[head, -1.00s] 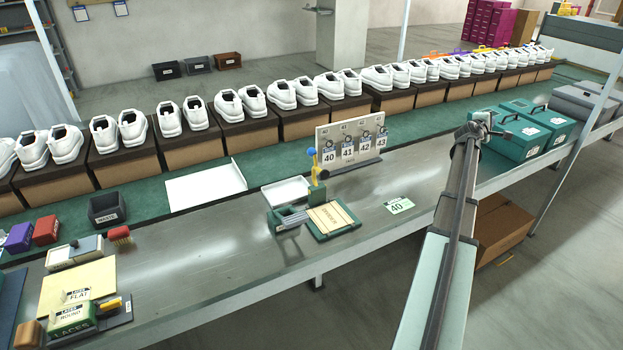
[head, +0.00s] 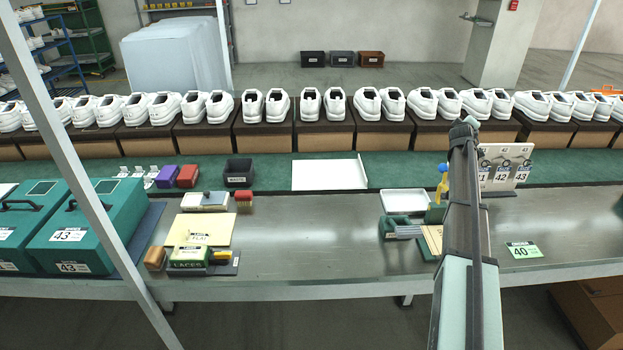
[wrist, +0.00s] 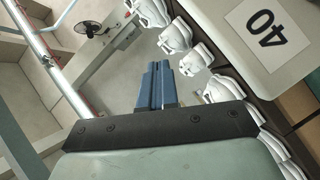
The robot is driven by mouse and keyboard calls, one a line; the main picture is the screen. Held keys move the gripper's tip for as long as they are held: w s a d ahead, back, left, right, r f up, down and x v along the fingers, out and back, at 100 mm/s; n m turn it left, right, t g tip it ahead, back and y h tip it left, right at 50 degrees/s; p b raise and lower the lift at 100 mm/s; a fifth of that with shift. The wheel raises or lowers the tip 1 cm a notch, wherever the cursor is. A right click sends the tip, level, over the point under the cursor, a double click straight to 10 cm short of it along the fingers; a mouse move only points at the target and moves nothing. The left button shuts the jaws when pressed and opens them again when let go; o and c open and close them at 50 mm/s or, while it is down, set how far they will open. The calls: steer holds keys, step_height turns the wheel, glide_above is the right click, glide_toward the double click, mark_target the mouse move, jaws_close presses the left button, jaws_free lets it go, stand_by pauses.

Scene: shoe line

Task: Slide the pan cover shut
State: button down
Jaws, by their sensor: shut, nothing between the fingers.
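A green unit with a grey slatted part (head: 404,231) and a beige plate (head: 433,236) stands on the steel bench right of centre in the head view. My arm hides its right side, so I cannot tell how far the pan's cover is open. A yellow lever with a blue knob (head: 442,181) rises behind it. My gripper (head: 466,124) is at the far end of my raised arm, above and beyond the unit. Its blue fingers show in the wrist view (wrist: 158,84), closed together, empty and touching nothing.
White shoes (head: 267,104) on brown boxes line the back. A white tray (head: 405,201) lies behind the unit. The bench (head: 310,245) left of it is clear.

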steer(key=w+a+f+m+y, duration=0.1)
steer(key=w+a+y, duration=0.15)
steer(key=a, duration=0.75)
steer(key=w+a+f+y, duration=0.15)
steer(key=w+a, duration=0.25)
steer(key=a, duration=0.6)
steer(key=m+g+y, duration=0.2)
steer(key=g+y, duration=0.8)
glide_toward(211, 195)
steer(key=s+d+r, duration=0.2)
steer(key=d+r, duration=0.3)
steer(key=d, duration=0.2)
steer(key=x, duration=0.6)
steer(key=w+x, duration=0.1)
steer(key=x, duration=0.3)
steer(key=shift+a+r, duration=0.2)
steer(key=shift+r, duration=0.1)
steer(key=shift+s+a+f, duration=0.1)
steer(key=shift+s+a, duration=0.05)
steer(key=shift+a, duration=0.4)
steer(key=shift+s+a+f, duration=0.1)
steer(key=shift+s+a, duration=0.05)
steer(key=shift+a, duration=0.4)
steer(key=shift+s+a+f, duration=0.1)
steer(key=shift+a+f, duration=0.1)
steer(key=shift+a, duration=0.6)
